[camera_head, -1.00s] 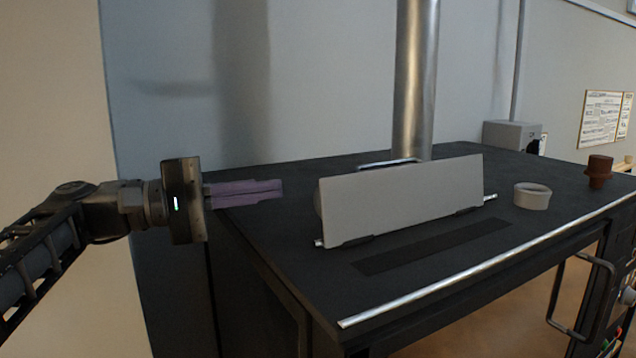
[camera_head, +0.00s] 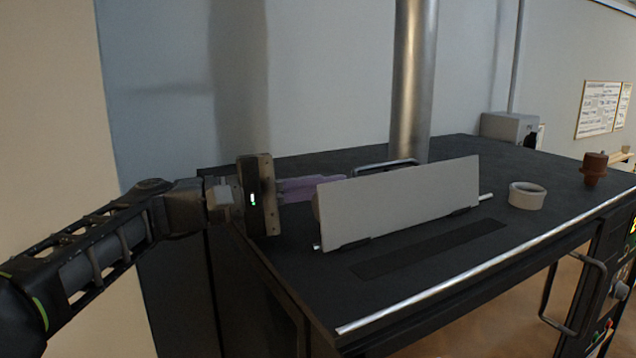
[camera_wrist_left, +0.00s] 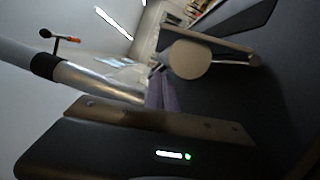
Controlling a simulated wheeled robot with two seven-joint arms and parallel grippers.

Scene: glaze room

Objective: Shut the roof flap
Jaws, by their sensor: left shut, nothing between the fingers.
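The roof flap (camera_head: 400,205) is a light grey panel standing raised and leaning on a hinge rod on the dark roof (camera_head: 300,280). A dark slot (camera_head: 430,248) lies in front of it. A handle bar (camera_head: 385,166) shows behind its top edge. My left gripper (camera_head: 335,184) has purple fingers, shut and empty; their tips reach the flap's left end, partly behind it. I cannot tell whether they touch. In the left wrist view the purple fingers (camera_wrist_left: 160,92) point toward a round, light-coloured end piece (camera_wrist_left: 187,58) by the flap. My right gripper is not in view.
A metal flue pipe (camera_head: 413,80) rises behind the flap. A white ring (camera_head: 527,195) and a brown pot (camera_head: 594,168) stand to the right on the roof. A grey box (camera_head: 508,128) is at the back. A metal strip (camera_head: 480,262) edges the front.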

